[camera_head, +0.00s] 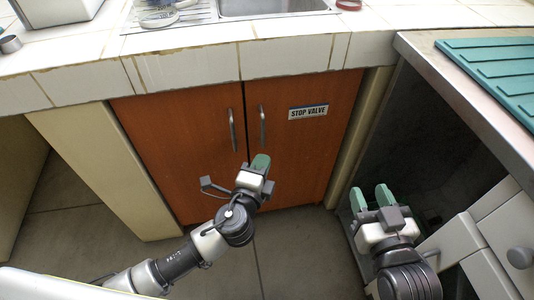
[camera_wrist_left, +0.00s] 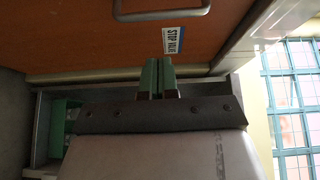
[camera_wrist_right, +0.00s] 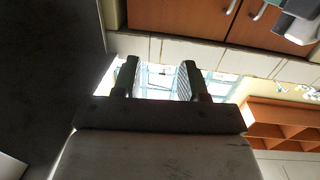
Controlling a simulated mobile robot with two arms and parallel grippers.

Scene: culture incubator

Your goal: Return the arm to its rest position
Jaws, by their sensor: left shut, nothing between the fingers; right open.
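My left gripper (camera_head: 261,163) is in front of the brown cabinet doors in the head view, below their handles. Its green fingers are together and hold nothing; they also show shut in the left wrist view (camera_wrist_left: 157,78). My right gripper (camera_head: 371,196) is at the lower right of the head view, in front of a dark open space under the counter. Its two green fingers stand apart with nothing between them, as the right wrist view (camera_wrist_right: 159,82) also shows.
The cabinet doors (camera_head: 185,150) are closed and carry a "STOP VALVE" label (camera_head: 308,112). A tiled counter (camera_head: 190,70) with a sink (camera_head: 270,6) runs above them. A green ridged mat (camera_head: 495,65) lies on the right counter. White drawers (camera_head: 490,240) stand at lower right. Grey floor (camera_head: 300,250) lies between the arms.

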